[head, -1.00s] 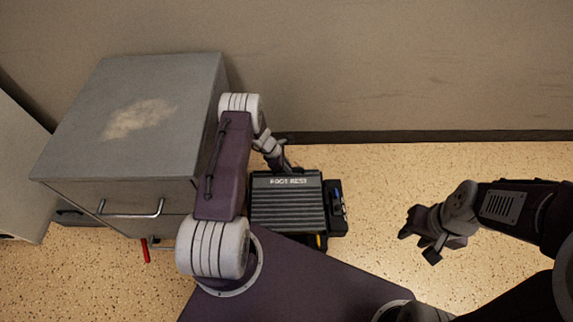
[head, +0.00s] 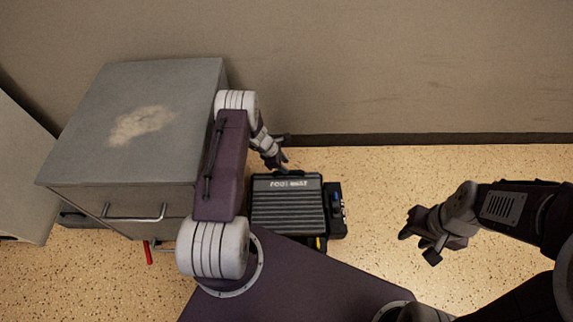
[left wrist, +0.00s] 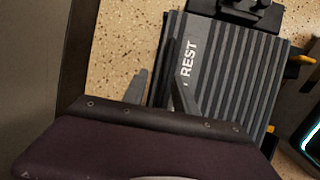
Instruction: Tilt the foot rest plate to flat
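The foot rest has a dark ribbed plate (head: 288,212) with white lettering along its far edge. It stands on the floor just beyond my base, and I cannot tell its exact tilt from above. In the left wrist view the plate (left wrist: 225,75) shows close up, with "REST" readable. My left gripper (head: 277,166) is at the plate's far edge, near the lettering. Contact cannot be told. My right gripper (head: 418,244) is open and empty, well right of the foot rest.
A grey metal cabinet (head: 134,130) with a drawer handle stands left of my left arm. A dark box (head: 335,209) with small coloured items adjoins the plate's right side. The wall and dark baseboard (head: 400,140) run behind. Floor at right is clear.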

